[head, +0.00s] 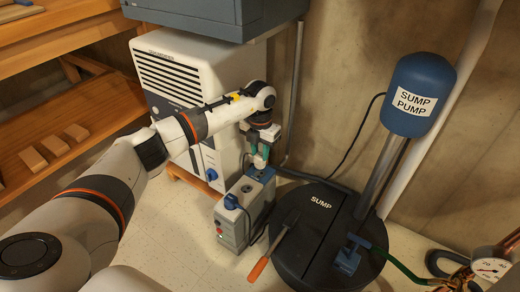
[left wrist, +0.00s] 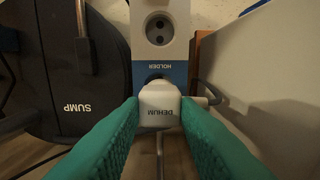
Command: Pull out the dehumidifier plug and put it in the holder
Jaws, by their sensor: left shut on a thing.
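My left gripper (head: 261,160) is over the far end of the grey power box (head: 235,228). In the left wrist view its green fingers (left wrist: 158,120) are shut on the white plug (left wrist: 160,98), labelled DEHUM. The plug is at the blue holder section (left wrist: 183,72), marked HOLDER, and a dark opening (left wrist: 157,75) shows partly behind it. I cannot tell whether the plug is seated in it or just above. An empty round socket (left wrist: 159,28) shows beside the holder section. My right gripper is not in view.
A blue plug (head: 232,202) sits at the box's near end. The white dehumidifier (head: 180,85) stands behind my arm. A blue sump pump (head: 418,95) rises behind.

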